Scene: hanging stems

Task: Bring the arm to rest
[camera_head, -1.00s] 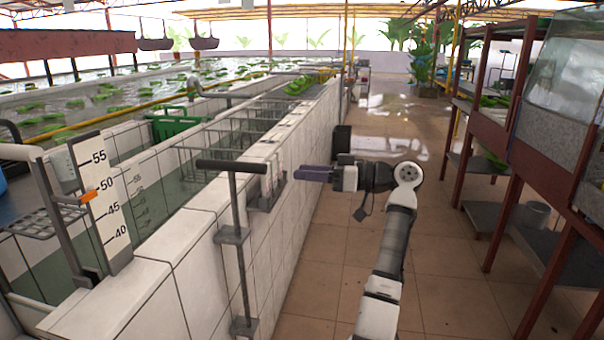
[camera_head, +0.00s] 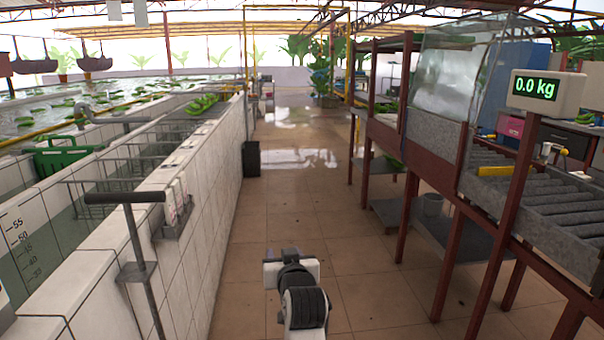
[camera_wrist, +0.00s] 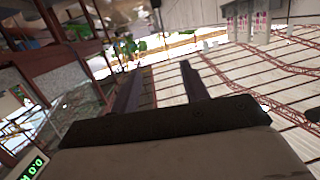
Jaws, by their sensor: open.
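My arm shows at the bottom middle of the head view, folded in low over the tiled aisle floor. My gripper (camera_wrist: 160,88) shows in the wrist view with its two dark fingers apart and nothing between them. In the head view its fingers are mostly hidden behind my wrist. The wrist view is tilted and looks up past the fingers at the roof beams and hanging plants. My arm is clear of the tiled tank wall on the left and the rack on the right.
A white tiled tank wall (camera_head: 205,200) runs along the left, with a T-handled post (camera_head: 140,240) beside it. A dark bin (camera_head: 250,159) stands by the wall. On the right are a roller rack (camera_head: 545,205) and a scale display (camera_head: 545,90) reading 0.0 kg. The aisle floor (camera_head: 300,215) ahead is clear.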

